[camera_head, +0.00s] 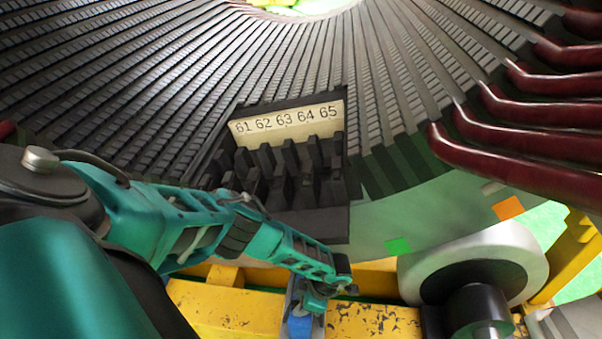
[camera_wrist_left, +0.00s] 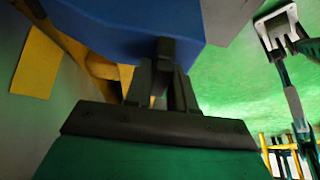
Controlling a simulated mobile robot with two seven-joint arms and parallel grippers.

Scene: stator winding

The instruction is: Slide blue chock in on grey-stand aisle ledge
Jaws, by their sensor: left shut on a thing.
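A blue block, the chock (camera_head: 299,326), shows at the bottom middle of the head view, in front of the yellow beam. My left gripper (camera_head: 308,303) is beside it, at the end of my teal arm. In the left wrist view the chock (camera_wrist_left: 120,25) fills the top as a large blue body. The dark fingers of my left gripper (camera_wrist_left: 163,62) reach up to it and are shut on it. The finger contact is partly hidden. I cannot clearly pick out the grey-stand aisle ledge.
A yellow, worn beam (camera_head: 375,321) runs along the bottom. A pale roller (camera_head: 418,268) stands at its right. The large stator's slotted bore (camera_head: 380,60) rises behind, with a label plate (camera_head: 286,121) numbered 61 to 65. Dark red bars (camera_head: 520,145) stick in from the right.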

